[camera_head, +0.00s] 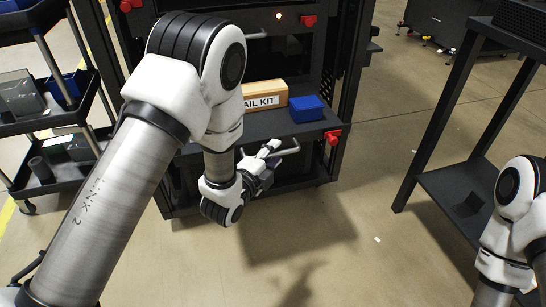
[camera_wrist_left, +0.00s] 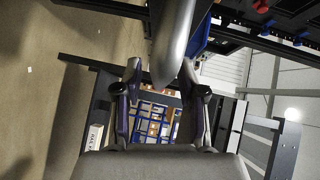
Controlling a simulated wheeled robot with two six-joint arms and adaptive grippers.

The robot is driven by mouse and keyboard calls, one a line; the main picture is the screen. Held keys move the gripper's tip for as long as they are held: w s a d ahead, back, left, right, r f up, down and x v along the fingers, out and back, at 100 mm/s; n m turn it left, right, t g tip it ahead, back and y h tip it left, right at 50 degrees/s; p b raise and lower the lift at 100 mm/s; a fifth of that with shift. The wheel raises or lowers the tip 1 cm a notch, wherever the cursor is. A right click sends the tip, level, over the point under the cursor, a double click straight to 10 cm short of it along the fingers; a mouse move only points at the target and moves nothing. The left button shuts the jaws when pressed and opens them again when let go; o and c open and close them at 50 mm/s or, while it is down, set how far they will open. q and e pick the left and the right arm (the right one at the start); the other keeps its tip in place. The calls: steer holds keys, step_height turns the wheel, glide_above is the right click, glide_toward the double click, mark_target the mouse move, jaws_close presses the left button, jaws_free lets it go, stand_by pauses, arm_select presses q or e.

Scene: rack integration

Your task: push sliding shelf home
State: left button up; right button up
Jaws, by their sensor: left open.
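The dark sliding shelf (camera_head: 270,126) is in the black rack in the head view. A tan box (camera_head: 265,95) lettered "AIL KIT", its left end hidden by my arm, and a blue bin (camera_head: 307,108) sit on it. A grey handle (camera_head: 288,151) shows at the shelf's front. My left gripper (camera_head: 272,152) is at this handle, below the shelf's front edge. In the left wrist view the gripper (camera_wrist_left: 162,72) is open, and a grey metal bar (camera_wrist_left: 174,35) shows between its fingertips; contact cannot be told. My right gripper is out of view.
Red latches (camera_head: 332,137) sit on the rack's right side. A cart (camera_head: 50,122) with bins stands at the left. A dark table (camera_head: 455,185) stands at the right. The floor (camera_head: 370,225) between rack and table is clear.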

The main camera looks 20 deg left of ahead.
arm_select(q)
steer(key=shift+w, duration=0.1)
jaws_close()
